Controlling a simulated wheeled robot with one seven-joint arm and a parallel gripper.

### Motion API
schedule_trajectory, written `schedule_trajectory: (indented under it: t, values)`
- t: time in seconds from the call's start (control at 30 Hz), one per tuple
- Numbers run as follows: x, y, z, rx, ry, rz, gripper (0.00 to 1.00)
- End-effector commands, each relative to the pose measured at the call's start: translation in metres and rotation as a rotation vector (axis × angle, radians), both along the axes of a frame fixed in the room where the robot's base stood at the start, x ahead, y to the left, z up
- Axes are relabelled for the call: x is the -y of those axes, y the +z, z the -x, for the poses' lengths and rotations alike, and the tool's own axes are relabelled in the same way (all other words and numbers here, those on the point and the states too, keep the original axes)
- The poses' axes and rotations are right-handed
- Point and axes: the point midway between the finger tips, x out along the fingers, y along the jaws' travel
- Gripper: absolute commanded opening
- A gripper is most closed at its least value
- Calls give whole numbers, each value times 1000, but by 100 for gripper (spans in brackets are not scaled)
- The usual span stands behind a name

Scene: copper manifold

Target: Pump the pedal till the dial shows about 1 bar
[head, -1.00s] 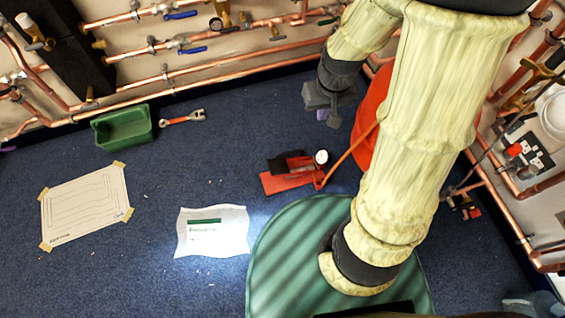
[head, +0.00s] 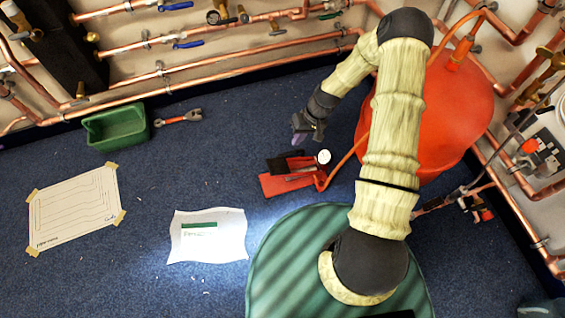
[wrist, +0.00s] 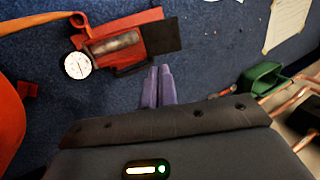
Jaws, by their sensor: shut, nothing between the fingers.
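The red foot pump (head: 290,180) lies on the blue carpet, with a black pedal (head: 284,162) and a white round dial (head: 323,157) at its right end. In the wrist view the pump (wrist: 118,36) is ahead of my gripper, with its dial (wrist: 77,64) at the left and the black pedal plate (wrist: 160,37) at the right. The needle is too small to read surely. My gripper (head: 297,138) is just above and behind the pedal in the head view, apart from it. Its purple fingers (wrist: 158,72) are shut and empty.
An orange hose (head: 345,158) runs from the pump towards a large red vessel (head: 460,100) at the right. A green bin (head: 117,127), a wrench (head: 180,118) and paper sheets (head: 207,236) lie to the left. Copper pipes (head: 200,68) line the wall.

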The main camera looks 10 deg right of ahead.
Motion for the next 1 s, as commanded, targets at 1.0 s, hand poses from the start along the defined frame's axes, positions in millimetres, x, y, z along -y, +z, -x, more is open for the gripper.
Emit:
schedule_trajectory:
  t: [1.0]
  values:
    - [-38, -94, 8, -3, 2, -1, 0]
